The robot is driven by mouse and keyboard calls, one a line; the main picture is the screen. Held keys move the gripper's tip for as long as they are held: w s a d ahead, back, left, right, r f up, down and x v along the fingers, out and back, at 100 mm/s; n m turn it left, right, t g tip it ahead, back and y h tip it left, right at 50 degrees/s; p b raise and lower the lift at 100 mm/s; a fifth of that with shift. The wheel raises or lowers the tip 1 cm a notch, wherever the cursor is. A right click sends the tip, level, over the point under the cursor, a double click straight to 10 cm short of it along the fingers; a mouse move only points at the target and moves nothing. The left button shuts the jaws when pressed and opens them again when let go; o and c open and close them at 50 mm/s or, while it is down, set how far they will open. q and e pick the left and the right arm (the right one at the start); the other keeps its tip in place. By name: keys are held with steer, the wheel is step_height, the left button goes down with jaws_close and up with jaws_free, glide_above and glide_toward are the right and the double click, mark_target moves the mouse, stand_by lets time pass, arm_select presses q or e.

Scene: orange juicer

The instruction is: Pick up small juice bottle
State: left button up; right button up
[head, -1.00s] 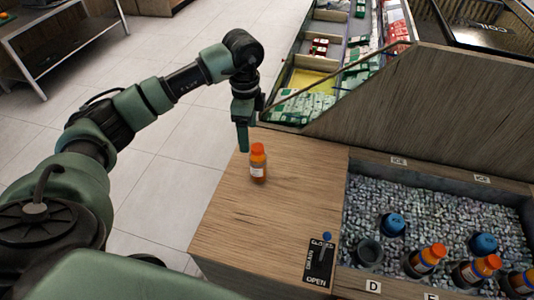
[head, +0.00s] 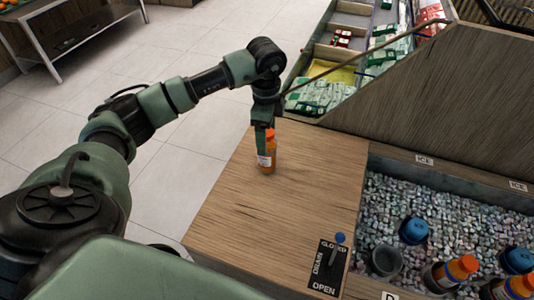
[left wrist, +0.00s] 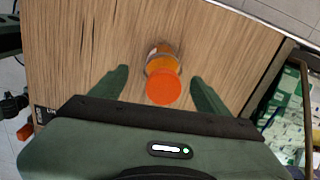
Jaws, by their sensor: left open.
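The small juice bottle (head: 267,158) stands upright on the wooden counter, near its far left edge. It has an orange cap, orange contents and a white label. My left gripper (head: 263,143) points down at the bottle, and one finger covers part of it in the head view. In the left wrist view the bottle's orange cap (left wrist: 163,87) lies between the two spread fingers of my left gripper (left wrist: 163,85), with a gap on each side. My right gripper is not in view.
The wooden counter (head: 270,215) is otherwise clear. An ice bin (head: 400,225) with several bottles and blue-capped containers is at right. A drain lever (head: 338,245) stands at the counter's front. A wooden partition (head: 430,100) and a goods case (head: 345,75) rise behind.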

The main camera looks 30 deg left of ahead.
arm_select(q)
steer(key=f, duration=0.4)
steer(key=f+p, duration=0.1)
steer(key=f, duration=0.1)
steer(key=shift+w, duration=0.25)
steer(key=shift+r, duration=0.1)
jaws_close()
